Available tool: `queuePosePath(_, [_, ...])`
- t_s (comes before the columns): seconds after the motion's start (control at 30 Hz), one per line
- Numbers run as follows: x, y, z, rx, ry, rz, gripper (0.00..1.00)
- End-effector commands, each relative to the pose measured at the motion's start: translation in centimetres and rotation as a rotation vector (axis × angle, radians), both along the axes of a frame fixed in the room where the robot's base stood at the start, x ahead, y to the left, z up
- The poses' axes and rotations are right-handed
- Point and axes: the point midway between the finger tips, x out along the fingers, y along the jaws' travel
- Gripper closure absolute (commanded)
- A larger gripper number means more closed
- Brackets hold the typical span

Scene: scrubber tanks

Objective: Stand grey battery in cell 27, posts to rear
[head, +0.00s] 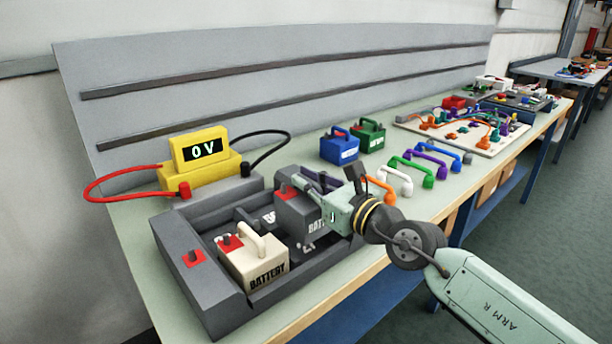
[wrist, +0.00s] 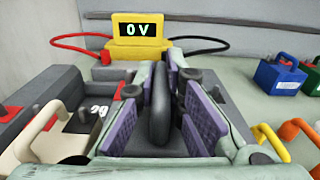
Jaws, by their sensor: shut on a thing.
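The grey battery (head: 294,216) has a dark carry handle (wrist: 160,103) and a red post patch on top. It is upright over the right part of the dark grey tray (head: 210,305). My gripper (head: 318,184) is shut on the handle from above; its purple pads (wrist: 128,127) flank the handle in the wrist view. I cannot tell whether the battery's base touches the tray floor. A white cell number (wrist: 98,108) shows on the tray floor left of the battery, partly covered and hard to read. The number under the battery is hidden.
A cream battery (head: 254,262) stands in the tray's front left. A yellow meter (head: 200,158) reading 0 V stands behind, with red and black leads. Blue (head: 339,148) and green (head: 370,135) batteries and several coloured handles lie to the right. A peg-like lead board (head: 480,135) is farther off.

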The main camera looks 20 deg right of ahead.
Motion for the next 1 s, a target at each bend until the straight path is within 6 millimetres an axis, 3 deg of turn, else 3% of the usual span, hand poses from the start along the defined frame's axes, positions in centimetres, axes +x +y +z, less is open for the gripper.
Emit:
queuePosePath(0.23, [0.0,0.0,-1.4,0.002,-0.008,-0.002,1.00])
queuePosePath(0.5, [0.0,0.0,-4.5,0.003,-0.008,-0.002,1.00])
queuePosePath(0.97, [0.0,0.0,-5.3,-0.001,-0.008,-0.002,1.00])
queuePosePath(1.0, [0.0,0.1,-5.6,-0.001,0.000,0.001,0.90])
